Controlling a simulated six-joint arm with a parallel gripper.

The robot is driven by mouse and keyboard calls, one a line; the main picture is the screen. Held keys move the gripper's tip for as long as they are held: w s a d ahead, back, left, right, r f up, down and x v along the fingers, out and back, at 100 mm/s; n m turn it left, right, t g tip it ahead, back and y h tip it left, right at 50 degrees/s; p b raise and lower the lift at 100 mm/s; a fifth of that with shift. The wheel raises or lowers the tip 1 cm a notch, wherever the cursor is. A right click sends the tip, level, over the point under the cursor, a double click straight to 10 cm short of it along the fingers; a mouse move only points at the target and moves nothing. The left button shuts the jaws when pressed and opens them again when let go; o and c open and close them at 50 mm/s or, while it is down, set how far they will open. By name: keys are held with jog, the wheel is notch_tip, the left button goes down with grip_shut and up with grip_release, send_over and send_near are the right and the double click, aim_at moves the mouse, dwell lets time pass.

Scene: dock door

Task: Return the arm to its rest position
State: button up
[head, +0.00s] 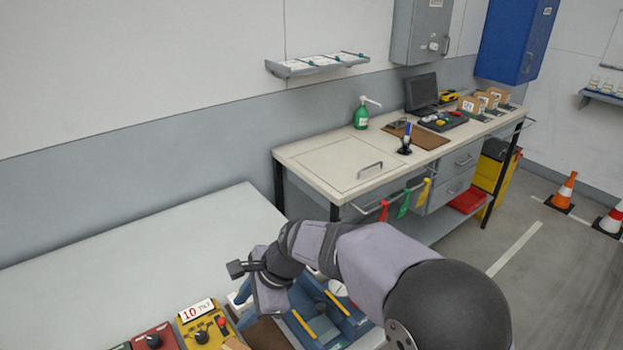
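My arm reaches in from the lower right and bends at the wrist near the bottom middle of the head view. My gripper (268,292) is at the arm's far end, over the near bench and beside a blue fixture (318,312) with yellow strips. Its fingers are too small and too covered by the wrist to tell whether they are open or shut. I cannot make out anything held in it.
A yellow control box (204,328) marked 10 and a red box (153,340) stand left of my gripper. The near bench (150,265) is bare behind them. A workbench (320,168) with a green bottle (362,115) and a monitor (421,92) stands beyond. Cones (563,192) stand right.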

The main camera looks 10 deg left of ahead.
jog(key=w+d+n+t+h, duration=0.25)
jog(key=d+n, duration=0.45)
jog(key=d, duration=1.1)
jog(key=s+d+f+n+g+h, duration=0.1)
jog(key=s+d+f+n, duration=0.1)
jog(key=s+d, duration=0.5)
jog(key=s+d+f+n+g+h, duration=0.1)
jog(key=s+d+f+n+h, duration=0.1)
jog(key=s+d, duration=0.5)
jog(key=d+f+n, duration=0.1)
jog(key=d, duration=0.3)
jog(key=shift+s+f+n+g, duration=0.3)
jog(key=shift+g, duration=0.05)
